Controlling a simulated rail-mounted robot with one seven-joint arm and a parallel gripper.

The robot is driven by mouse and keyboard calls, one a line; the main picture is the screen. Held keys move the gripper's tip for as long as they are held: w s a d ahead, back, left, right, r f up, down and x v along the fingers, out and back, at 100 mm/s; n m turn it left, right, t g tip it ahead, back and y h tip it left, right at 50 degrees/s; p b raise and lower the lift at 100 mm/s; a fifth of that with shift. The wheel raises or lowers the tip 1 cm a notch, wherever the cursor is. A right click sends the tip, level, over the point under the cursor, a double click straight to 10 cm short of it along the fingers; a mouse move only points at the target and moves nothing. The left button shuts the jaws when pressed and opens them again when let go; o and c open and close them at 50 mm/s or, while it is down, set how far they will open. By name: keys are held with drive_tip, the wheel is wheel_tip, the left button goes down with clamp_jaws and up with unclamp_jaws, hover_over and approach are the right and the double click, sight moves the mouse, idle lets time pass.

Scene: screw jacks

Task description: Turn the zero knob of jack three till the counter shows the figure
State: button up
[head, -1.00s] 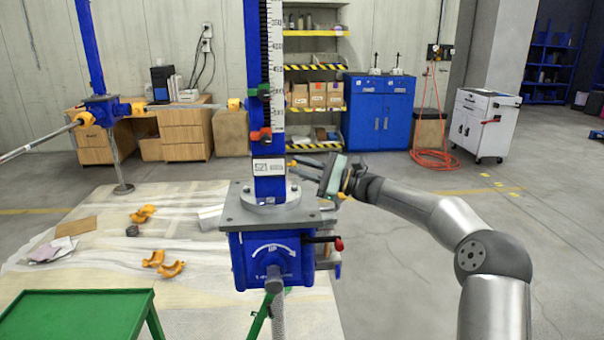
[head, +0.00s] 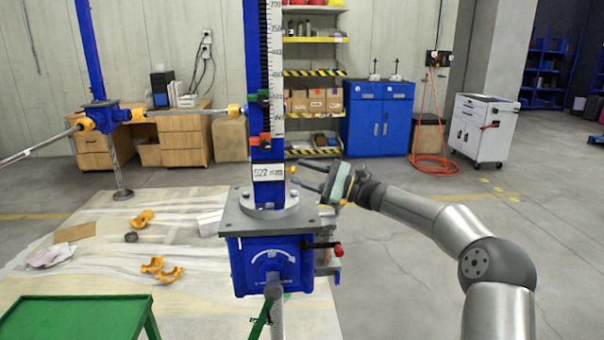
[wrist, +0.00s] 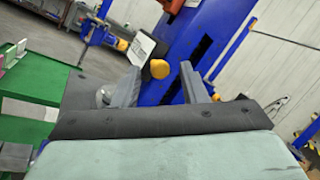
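The nearest blue jack (head: 272,262) stands upright in the middle of the head view; I see no number that marks it as three. Its white counter plate (head: 268,172) seems to read 522, in small blurred print. A yellow knob (head: 292,169) sticks out at the right of the counter. My gripper (head: 299,173) reaches in from the right with its fingers pointing at the column. In the wrist view the knob (wrist: 159,68) lies between the two fingertips with a gap on each side. The gripper is open and holds nothing.
A red-tipped lever (head: 338,249) sticks out right of the jack's housing. A green table (head: 80,318) is at the front left. Yellow clamps (head: 152,265) lie on the floor sheet. A second blue jack (head: 100,116) stands at the back left. The floor at right is clear.

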drive_tip(key=b+v, duration=0.1)
drive_tip(key=v, duration=1.5)
drive_tip(key=shift+s+d, duration=0.15)
drive_tip(key=shift+d, duration=0.05)
drive_tip(key=s+a+f+n+g+h+p, duration=0.1)
drive_tip(key=s+a+f+n+g+h, duration=0.2)
drive_tip(key=s+a+h, duration=0.4)
drive_tip(key=s+a+f+n+g+h+p, duration=0.1)
drive_tip(key=s+a+f+n+h+p, duration=0.25)
drive_tip(key=s, duration=0.55)
drive_tip(key=s+d+f+n+h, duration=0.2)
drive_tip(key=s+d+h, duration=0.1)
drive_tip(key=s, duration=0.6)
drive_tip(key=s+d+f+n+t+h+p, duration=0.1)
drive_tip(key=s+d+f+n+h, duration=0.1)
drive_tip(key=s+d, duration=0.3)
drive_tip(key=s+d+f+n+h, duration=0.1)
drive_tip(key=s+d+h, duration=0.3)
drive_tip(key=s, duration=0.9)
drive_tip(key=shift+s+d+f+n+t+h+p, duration=0.15)
drive_tip(key=shift+d+f+n+t+h+p, duration=0.15)
drive_tip(key=shift+f+n+h, duration=0.2)
drive_tip(key=shift+r, duration=0.1)
